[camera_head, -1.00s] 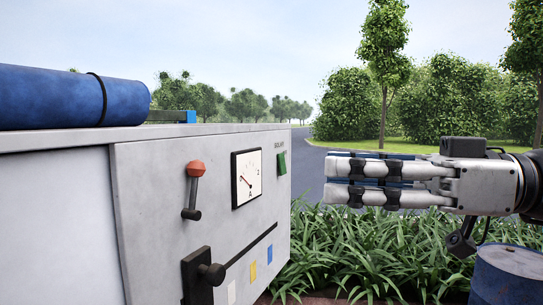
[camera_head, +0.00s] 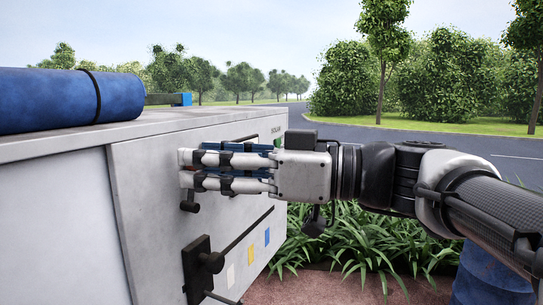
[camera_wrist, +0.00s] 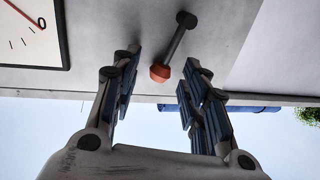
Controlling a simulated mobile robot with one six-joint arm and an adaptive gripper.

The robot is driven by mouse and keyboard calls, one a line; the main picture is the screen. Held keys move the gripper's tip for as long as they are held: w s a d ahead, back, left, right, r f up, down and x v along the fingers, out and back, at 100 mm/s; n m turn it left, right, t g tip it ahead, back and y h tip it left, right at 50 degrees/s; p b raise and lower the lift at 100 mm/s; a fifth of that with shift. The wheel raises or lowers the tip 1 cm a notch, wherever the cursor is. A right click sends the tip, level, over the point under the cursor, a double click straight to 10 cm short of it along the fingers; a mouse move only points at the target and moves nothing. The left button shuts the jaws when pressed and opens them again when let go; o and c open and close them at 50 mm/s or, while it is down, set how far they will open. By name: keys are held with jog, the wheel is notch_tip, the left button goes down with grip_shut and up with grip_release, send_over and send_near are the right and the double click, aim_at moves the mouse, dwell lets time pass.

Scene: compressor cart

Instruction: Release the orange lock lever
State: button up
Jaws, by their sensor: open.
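The orange lock lever shows in the wrist view as a dark rod with an orange knob (camera_wrist: 160,73). The knob lies between my open fingertips, with a gap on both sides. In the head view my gripper (camera_head: 186,168) is in front of the grey cabinet panel (camera_head: 150,220) and hides the orange knob. Only the lever's dark pivot (camera_head: 190,206) shows below the fingers. My gripper (camera_wrist: 155,75) is open and empty in the wrist view, and its fingers do not visibly touch the lever.
A dial gauge (camera_wrist: 30,32) is beside the lever. Below it on the panel is a black handle (camera_head: 211,262) with a long slot. A blue roll (camera_head: 60,100) lies on the cabinet top. Plants (camera_head: 350,245) grow to the right.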

jog(key=shift+a, duration=0.1)
jog(key=shift+c, duration=0.5)
grip_shut()
